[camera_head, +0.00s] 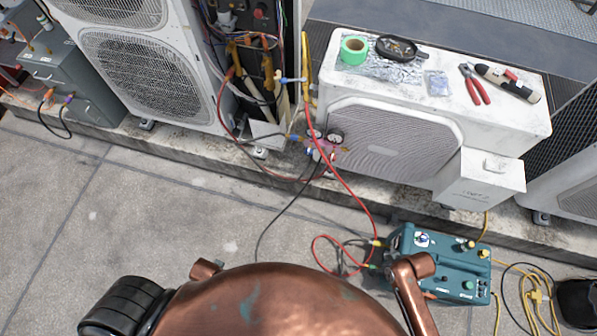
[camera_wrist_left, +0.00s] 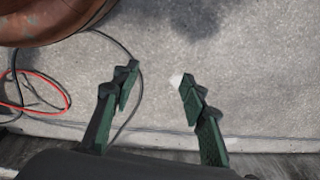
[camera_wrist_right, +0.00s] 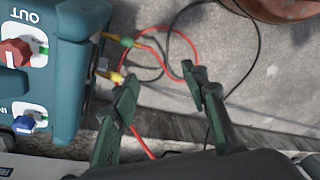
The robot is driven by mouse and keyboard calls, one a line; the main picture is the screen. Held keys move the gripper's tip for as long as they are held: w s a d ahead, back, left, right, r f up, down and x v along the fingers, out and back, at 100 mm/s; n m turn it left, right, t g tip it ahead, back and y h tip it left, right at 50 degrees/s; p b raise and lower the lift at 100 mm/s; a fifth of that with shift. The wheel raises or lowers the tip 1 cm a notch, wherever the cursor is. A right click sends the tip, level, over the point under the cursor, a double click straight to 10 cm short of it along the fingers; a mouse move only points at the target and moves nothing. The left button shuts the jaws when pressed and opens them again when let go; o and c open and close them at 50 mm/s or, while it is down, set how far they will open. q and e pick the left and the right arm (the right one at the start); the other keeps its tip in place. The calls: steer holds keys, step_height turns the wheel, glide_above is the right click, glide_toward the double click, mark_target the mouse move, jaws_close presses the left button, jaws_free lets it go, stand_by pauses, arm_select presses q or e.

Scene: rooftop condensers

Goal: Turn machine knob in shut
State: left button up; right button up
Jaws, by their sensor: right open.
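The teal machine (camera_head: 452,262) stands on the concrete at the lower right of the head view. In the right wrist view its side (camera_wrist_right: 78,70) fills the left. A red knob (camera_wrist_right: 14,53) sits by the OUT label, and a blue knob (camera_wrist_right: 24,124) sits by the IN label. Whether the blue knob is open or shut I cannot tell. My right gripper (camera_wrist_right: 161,78) is open and empty, to the right of the machine in that view and apart from both knobs. My left gripper (camera_wrist_left: 156,76) is open and empty above bare concrete.
Red and dark hoses (camera_wrist_right: 172,52) run from the machine toward the gauge manifold (camera_head: 325,142). A yellow cable (camera_head: 535,297) lies at its right. The outdoor unit (camera_head: 390,150) behind carries green tape (camera_head: 354,50) and red pliers (camera_head: 474,85). The concrete at left is clear.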

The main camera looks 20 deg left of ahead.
steer(key=w+d+n+h, duration=0.1)
steer(key=w+d+n, duration=0.1)
steer(key=w+d, duration=0.55)
arm_select(q)
steer(key=s+d+f, duration=0.1)
steer(key=s+f, duration=0.7)
steer(key=f, duration=0.5)
arm_select(e)
step_height(320, 180, up, 4)
steer(key=h, duration=0.1)
glide_above(425, 237)
steer(key=shift+s+f+m, duration=0.15)
steer(key=shift+m, duration=0.25)
steer(key=shift+d+f+b, duration=0.1)
steer(key=shift+f+b, duration=0.1)
steer(key=shift+b, duration=0.1)
step_height(425, 237, down, 7)
steer(key=b, duration=0.3)
steer(key=shift+r, duration=0.1)
steer(key=shift+f, duration=0.25)
arm_select(q)
steer(key=w+d+r, duration=0.2)
steer(key=w+r, duration=0.3)
steer(key=r, duration=0.4)
steer(key=shift+d+g+h, duration=0.3)
steer(key=shift+d+g, duration=0.1)
steer(key=shift+r, duration=0.1)
arm_select(e)
steer(key=shift+c, duration=0.5)
jaws_close()
